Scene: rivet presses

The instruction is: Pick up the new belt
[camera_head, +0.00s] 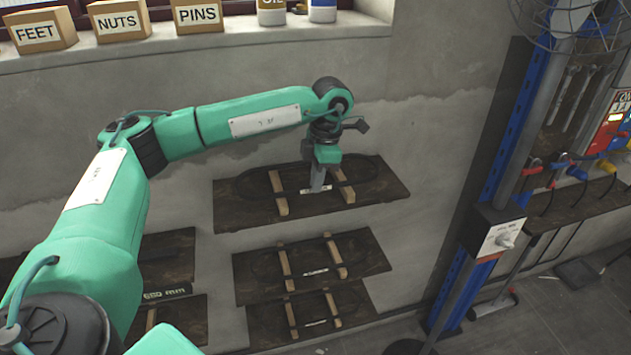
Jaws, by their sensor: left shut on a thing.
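My left arm reaches in from the left, and its left gripper (318,184) points down at the top wall shelf. The gripper is shut on the dark belt (245,187), a long thin loop lying on that shelf around two light wooden strips (278,193). The belt is hard to make out against the dark wood. The fingertips are small and partly hidden by the wrist. A white label lies by the fingertips, its text too small to read. My right gripper is not in view.
Two lower shelves (262,271) hold similar dark loops and wooden strips. More shelves at the lower left are partly behind my arm. Boxes marked FEET (38,33), NUTS (119,22) and PINS (198,15) stand on the sill. A blue-and-grey post with a control box (497,238) stands at the right.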

